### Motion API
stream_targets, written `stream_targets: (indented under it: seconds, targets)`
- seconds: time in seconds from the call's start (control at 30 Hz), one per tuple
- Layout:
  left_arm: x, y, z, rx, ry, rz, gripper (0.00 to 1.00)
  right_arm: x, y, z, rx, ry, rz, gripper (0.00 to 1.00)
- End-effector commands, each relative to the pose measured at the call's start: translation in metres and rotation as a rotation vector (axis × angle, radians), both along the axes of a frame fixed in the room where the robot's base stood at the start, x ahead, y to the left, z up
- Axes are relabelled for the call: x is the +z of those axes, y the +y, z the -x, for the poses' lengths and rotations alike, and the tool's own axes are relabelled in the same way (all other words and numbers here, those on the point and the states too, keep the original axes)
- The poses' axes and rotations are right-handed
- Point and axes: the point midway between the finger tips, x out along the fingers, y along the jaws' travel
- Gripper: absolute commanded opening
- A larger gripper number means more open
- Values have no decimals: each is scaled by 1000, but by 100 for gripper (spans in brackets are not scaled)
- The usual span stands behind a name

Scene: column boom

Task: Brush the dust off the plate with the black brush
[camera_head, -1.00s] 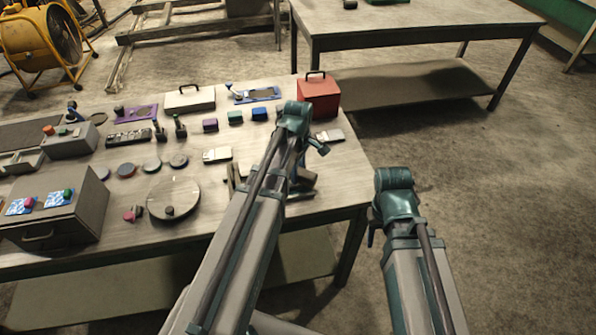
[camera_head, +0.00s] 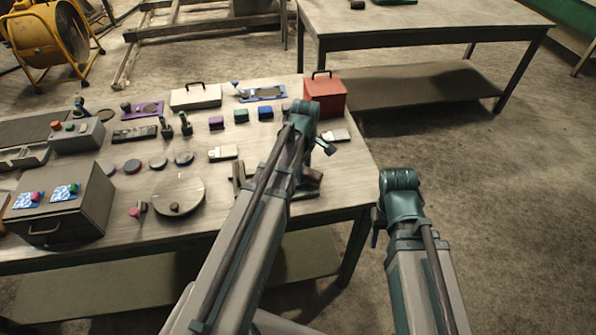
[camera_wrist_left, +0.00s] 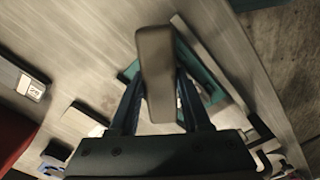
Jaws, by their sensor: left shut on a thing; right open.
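My left gripper (camera_wrist_left: 160,92) is shut on a grey-brown, round-ended block (camera_wrist_left: 157,60), seen end-on in the left wrist view. It may be the brush's handle; no bristles show. Below it on the table lies a teal-edged flat thing (camera_wrist_left: 205,75), partly covered by the block and fingers. I cannot tell whether it is the plate, or whether the block touches it. In the head view my left arm hides these fingers and most of what lies under them. My right gripper (camera_head: 376,226) hangs off the table's right edge; only a dark part shows beside its wrist.
A red box (camera_head: 325,97) and a white case (camera_head: 195,96) stand at the table's back. A round disc with a knob (camera_head: 180,190) and a grey cabinet (camera_head: 60,205) are to the left. Upright dark-handled things (camera_head: 167,128) and small blocks fill the middle. Bare floor lies right.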

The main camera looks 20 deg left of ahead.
Motion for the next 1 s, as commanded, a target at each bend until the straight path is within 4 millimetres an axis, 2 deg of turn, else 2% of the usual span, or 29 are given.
stream_targets:
  seconds: [0.27, 0.67, 1.0]
  targets:
    - [-1, 1, 1, 0, -3, 2, 3, -1, 0, 0, 0, 0, 0, 50]
    - [1, 24, 16, 0, -1, 1, 3, 1, 0, 0, 0, 0, 0, 50]
    - [0, 17, 10, -2, -1, 1, 3, 0, 0, 0, 0, 0, 0, 50]
